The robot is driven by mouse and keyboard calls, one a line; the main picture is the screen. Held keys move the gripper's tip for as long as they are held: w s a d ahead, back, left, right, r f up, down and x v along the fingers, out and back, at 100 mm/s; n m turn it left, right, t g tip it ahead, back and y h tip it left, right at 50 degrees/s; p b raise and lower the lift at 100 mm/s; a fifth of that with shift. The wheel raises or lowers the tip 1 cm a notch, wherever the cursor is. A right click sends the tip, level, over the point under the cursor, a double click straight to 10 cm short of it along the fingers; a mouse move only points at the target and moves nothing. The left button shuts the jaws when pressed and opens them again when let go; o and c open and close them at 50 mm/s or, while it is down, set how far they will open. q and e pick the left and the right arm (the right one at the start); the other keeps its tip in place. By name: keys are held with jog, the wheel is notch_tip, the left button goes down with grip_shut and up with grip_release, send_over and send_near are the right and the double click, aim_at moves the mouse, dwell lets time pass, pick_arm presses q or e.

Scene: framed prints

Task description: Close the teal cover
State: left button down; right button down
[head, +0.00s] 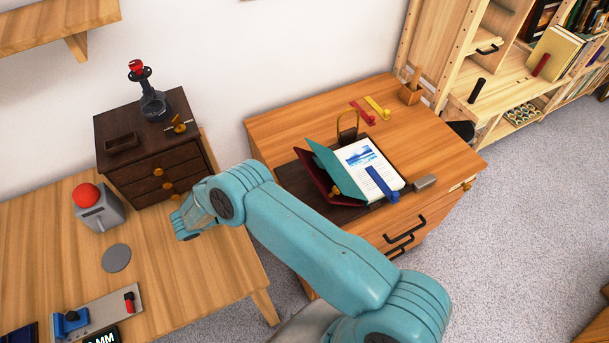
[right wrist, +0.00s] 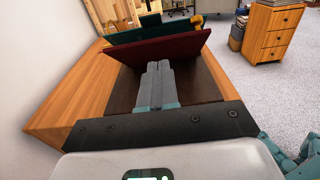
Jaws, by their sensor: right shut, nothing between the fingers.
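The teal cover (head: 338,168) stands raised and tilted at the left of a white printed page (head: 368,162) on the desk. In the right wrist view it shows as a dark teal panel (right wrist: 150,34), partly hidden behind the dark red cover (right wrist: 165,47). The red cover (head: 317,178) leans to the left of the teal one. A blue bar (head: 377,180) lies across the page. My right gripper (right wrist: 159,66) is shut and empty, facing the red cover's outer side. In the head view its fingers are hidden by my teal arm. My left gripper is not in view.
At left, another table (head: 160,270) holds a dark drawer chest (head: 150,180) and a red-button box (head: 97,208). Carpet lies between them.

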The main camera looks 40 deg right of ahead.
aim_at(320, 167)
jog(key=b+x, duration=0.7)
jog(key=x, duration=0.2)
jog(key=shift+s+d, duration=0.1)
jog(key=shift+s, duration=0.1)
jog(key=shift+s+d+r+p, duration=0.15)
jog(key=shift+s+d+r, duration=0.05)
jog(key=shift+d+r, duration=0.25)
jog(key=shift+s+d+r+p, duration=0.15)
jog(key=shift+d+r, duration=0.55)
jog(key=shift+r, duration=0.05)
jog(key=shift+d, duration=0.2)
jog(key=shift+a, duration=0.1)
jog(key=shift+r, duration=0.1)
